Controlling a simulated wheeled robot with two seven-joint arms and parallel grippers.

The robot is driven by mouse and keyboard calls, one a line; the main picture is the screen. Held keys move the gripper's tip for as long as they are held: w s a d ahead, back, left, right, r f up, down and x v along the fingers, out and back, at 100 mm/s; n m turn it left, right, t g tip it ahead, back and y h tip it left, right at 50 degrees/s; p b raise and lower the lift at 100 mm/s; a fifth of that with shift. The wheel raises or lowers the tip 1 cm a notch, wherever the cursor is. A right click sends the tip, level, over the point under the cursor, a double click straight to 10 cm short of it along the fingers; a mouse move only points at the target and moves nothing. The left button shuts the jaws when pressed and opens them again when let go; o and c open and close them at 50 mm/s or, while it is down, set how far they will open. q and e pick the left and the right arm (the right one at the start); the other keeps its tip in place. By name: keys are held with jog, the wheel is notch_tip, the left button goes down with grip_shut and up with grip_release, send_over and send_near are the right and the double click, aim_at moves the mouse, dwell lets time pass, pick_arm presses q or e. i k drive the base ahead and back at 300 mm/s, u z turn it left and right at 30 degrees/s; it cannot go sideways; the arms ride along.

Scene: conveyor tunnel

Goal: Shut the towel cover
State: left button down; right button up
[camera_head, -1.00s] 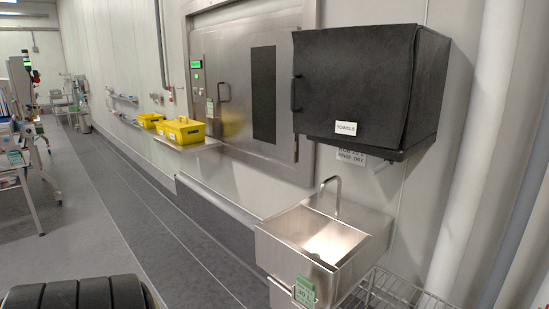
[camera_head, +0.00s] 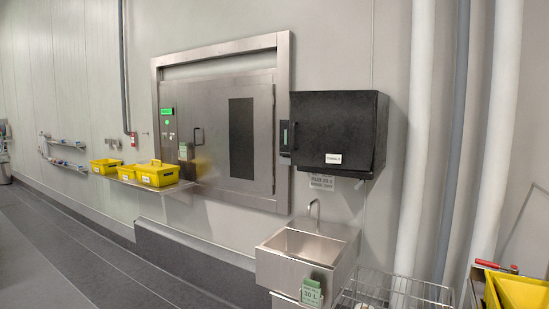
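The black towel cover (camera_head: 335,128) is the front of a dark box on the wall, right of the steel door. It carries a white label (camera_head: 334,158) near its lower edge and has a dark handle at its left side. The cover hangs down over the front of the box. I cannot tell whether its lower edge lies flush or stands a little out. Neither of my grippers is in view, and nothing touches the cover.
A steel sink (camera_head: 305,250) with a tap stands below the box, with a wire rack (camera_head: 395,290) beside it. A steel shelf holds yellow crates (camera_head: 158,174). White pipes (camera_head: 415,150) run up the wall at right. A yellow bin (camera_head: 520,290) is at lower right. The floor at left is clear.

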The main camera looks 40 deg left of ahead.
aim_at(332, 129)
jog(key=u, duration=0.7)
jog(key=i, duration=1.4)
jog(key=z, duration=0.25)
